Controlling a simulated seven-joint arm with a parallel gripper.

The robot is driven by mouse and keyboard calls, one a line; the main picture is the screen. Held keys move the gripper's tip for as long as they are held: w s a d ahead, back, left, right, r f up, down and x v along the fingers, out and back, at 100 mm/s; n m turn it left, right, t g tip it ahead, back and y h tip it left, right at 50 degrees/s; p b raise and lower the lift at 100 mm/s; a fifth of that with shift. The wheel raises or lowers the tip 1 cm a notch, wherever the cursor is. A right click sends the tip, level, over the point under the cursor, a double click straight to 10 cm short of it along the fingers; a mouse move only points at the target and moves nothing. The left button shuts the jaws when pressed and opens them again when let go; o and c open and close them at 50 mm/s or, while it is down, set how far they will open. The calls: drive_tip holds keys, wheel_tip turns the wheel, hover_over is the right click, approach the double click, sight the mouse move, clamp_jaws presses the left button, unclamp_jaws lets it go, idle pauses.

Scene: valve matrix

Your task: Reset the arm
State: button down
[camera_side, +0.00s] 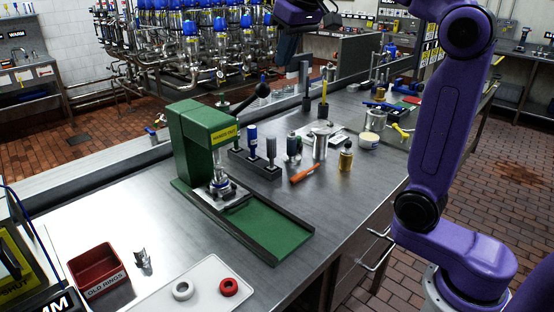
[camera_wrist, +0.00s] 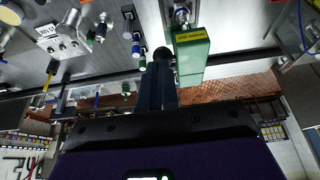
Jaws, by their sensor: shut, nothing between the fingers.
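My purple arm rises at the right of the side view, bent high above the bench. Its end is at the top edge of that view, partly cut off. In the wrist view my gripper (camera_wrist: 160,62) shows as two dark fingers together, shut and empty. It is up in the air, apart from everything on the bench. The wrist picture looks upside down, with the bench along its top.
A green press (camera_side: 208,140) stands mid-bench; its green block (camera_wrist: 192,50) is beside my fingers in the wrist view. An old-rings box (camera_side: 98,270) and a white tray (camera_side: 205,285) with two rings lie front left. Tools and cans crowd behind the press.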

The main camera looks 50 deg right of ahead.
drive_tip(key=s+a+f+n+g+y, duration=0.1)
drive_tip(key=s+a+f+n, duration=0.25)
drive_tip(key=s+f, duration=0.3)
drive_tip(key=s+a+f+n+g, duration=0.25)
drive_tip(key=s+a+f, duration=0.25)
drive_tip(key=f, duration=0.3)
drive_tip(key=s+d+f+n, duration=0.2)
drive_tip(key=s+f, duration=0.4)
drive_tip(key=s, duration=0.3)
drive_tip(key=s+d+f+n, duration=0.2)
drive_tip(key=s+f+n, duration=0.2)
drive_tip(key=s, duration=0.5)
drive_tip(key=shift+s+d+f+n+g+h, duration=0.2)
drive_tip(key=shift+d+f+n+g+h, duration=0.2)
drive_tip(key=shift+f, duration=0.5)
